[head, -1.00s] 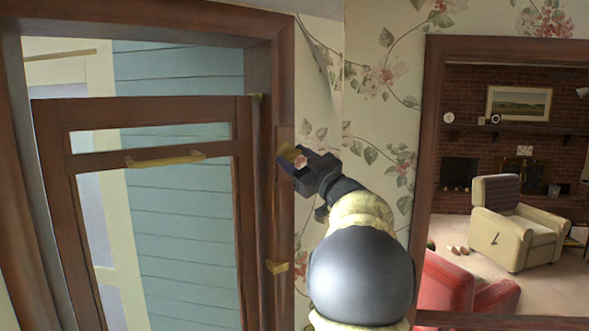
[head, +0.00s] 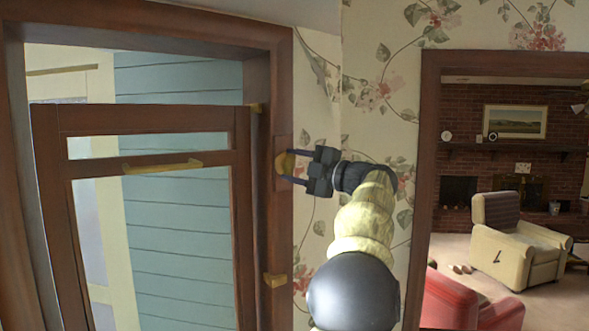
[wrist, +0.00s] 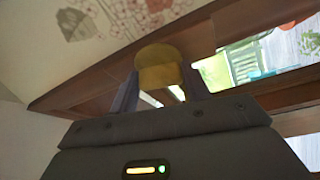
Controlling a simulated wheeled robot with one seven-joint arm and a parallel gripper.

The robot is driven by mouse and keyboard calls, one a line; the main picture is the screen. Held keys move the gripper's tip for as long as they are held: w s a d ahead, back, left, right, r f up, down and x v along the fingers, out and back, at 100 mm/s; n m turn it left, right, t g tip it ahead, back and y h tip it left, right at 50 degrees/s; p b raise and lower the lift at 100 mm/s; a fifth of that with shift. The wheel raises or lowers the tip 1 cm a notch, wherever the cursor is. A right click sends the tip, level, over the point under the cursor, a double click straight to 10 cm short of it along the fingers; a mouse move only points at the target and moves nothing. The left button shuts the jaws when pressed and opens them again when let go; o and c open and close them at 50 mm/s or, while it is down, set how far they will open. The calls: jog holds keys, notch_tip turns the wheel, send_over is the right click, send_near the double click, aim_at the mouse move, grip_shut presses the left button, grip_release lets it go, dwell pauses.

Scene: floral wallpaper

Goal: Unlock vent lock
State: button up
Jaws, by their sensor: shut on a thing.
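The vent lock (head: 284,163) is a small rounded brass-yellow piece on the right side of the brown window frame in the head view. My gripper (head: 292,166) reaches it from the right, with its dark fingers pointing left, one above and one below, shut on it. In the wrist view the yellow lock (wrist: 159,68) stands between the two fingers of my gripper (wrist: 156,90), against the brown wood. The fingertips are partly hidden by the lock and blurred.
The brown-framed vent sash (head: 150,115) with a brass handle (head: 162,167) tilts inside the window frame. Brass fittings sit at its upper right and lower right (head: 275,280). Floral wallpaper (head: 380,110) is behind my arm. A doorway at right shows an armchair (head: 515,240).

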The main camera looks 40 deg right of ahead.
jog(key=shift+d+f+n+g, duration=0.15)
jog(key=shift+n+g, duration=0.65)
jog(key=shift+n, duration=1)
jog(key=o, duration=0.8)
jog(key=shift+c, duration=0.2)
jog(key=shift+o, duration=1)
jog(key=shift+a, duration=0.2)
jog(key=shift+d, duration=0.1)
